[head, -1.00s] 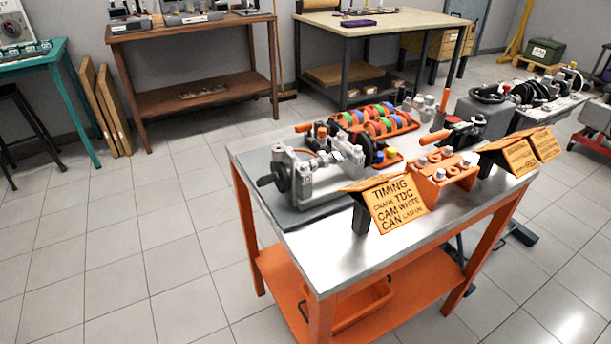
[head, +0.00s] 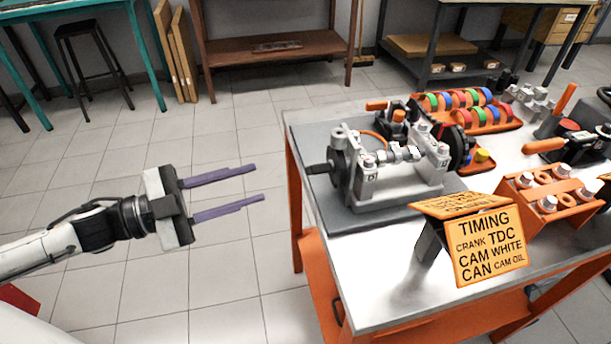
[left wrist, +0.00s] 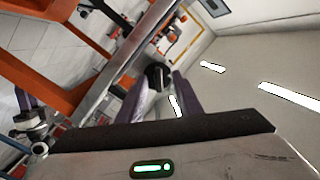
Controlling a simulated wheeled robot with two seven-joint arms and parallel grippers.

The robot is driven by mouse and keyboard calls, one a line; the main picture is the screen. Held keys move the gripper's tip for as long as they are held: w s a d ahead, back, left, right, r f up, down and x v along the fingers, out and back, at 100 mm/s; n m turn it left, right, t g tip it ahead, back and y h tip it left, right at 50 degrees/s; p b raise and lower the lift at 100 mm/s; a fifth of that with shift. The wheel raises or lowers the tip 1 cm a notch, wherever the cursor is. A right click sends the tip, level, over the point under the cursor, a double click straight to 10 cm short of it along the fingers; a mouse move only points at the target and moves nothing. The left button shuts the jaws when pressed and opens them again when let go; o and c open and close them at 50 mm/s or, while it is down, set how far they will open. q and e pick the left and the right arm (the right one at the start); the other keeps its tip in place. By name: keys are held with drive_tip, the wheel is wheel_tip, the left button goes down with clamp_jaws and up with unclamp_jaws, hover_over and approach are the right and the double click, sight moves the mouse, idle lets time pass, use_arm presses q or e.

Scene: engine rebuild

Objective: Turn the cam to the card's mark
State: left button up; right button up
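The orange timing card (head: 487,243) stands at the table's front edge in the head view. It reads TIMING, CRANK TDC, CAM WHITE, CAN CAM OIL. Behind it sits a grey engine fixture (head: 395,185) with a shaft of pale lobes, a dark wheel (head: 340,165) at its left end and dark discs at its right. I cannot make out a cam mark. My left gripper (head: 259,183) is open and empty, left of the table and apart from the fixture. Its purple fingers also show in the left wrist view (left wrist: 160,95). A grey-and-purple part at that view's left edge may be my right gripper (left wrist: 28,118).
The metal table (head: 370,290) has an orange frame. An orange rack of coloured rings (head: 468,110) stands behind the fixture, and an orange block with bolts (head: 548,195) to its right. Open tiled floor lies left of the table. A stool (head: 90,50) stands far back left.

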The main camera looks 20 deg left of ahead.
sight(308, 171)
use_arm(q)
drive_tip(key=w+d+r+m, duration=0.1)
drive_tip(key=d, duration=0.1)
drive_tip(key=w+d+r+m+g+h+b, duration=0.1)
drive_tip(key=d, duration=0.2)
drive_tip(key=w+d+r+g, duration=0.1)
drive_tip(key=d, duration=0.2)
drive_tip(key=shift+w+m+h, duration=0.25)
drive_tip(key=shift+m+h, duration=0.15)
drive_tip(key=shift+x, duration=1.1)
drive_tip(key=shift+f, duration=0.2)
clamp_jaws()
